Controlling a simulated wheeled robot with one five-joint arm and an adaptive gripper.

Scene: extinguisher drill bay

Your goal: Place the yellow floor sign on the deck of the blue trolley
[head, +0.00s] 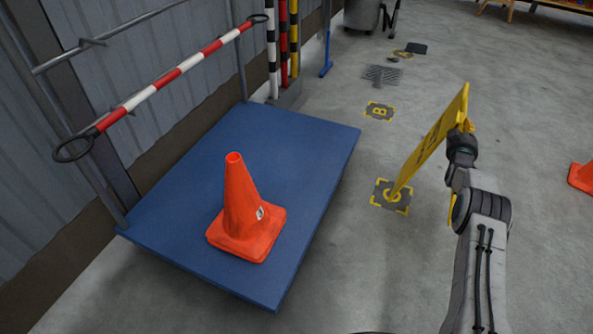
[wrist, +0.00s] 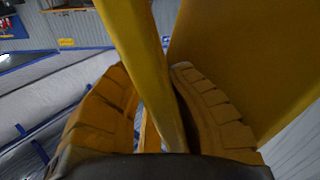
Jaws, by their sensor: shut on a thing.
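The yellow floor sign (head: 431,146) is held up to the right of the trolley, upright and tilted, seen nearly edge-on in the head view. My gripper (head: 463,134) is shut on its right edge near the top. In the wrist view, the yellow pads of my gripper (wrist: 163,115) close around a yellow bar of the sign (wrist: 138,50), with a broad yellow panel to the right. The blue trolley (head: 305,142) stands at left, its deck apart from the sign. Whether the sign's lower end touches the floor is unclear.
An orange cone (head: 246,215) stands on the front half of the deck; the rear half is bare. A red-and-white bar (head: 165,79) runs along the trolley's left side. Another orange cone (head: 582,176) is at far right. Floor markers, one lettered B (head: 379,111), lie beyond the sign.

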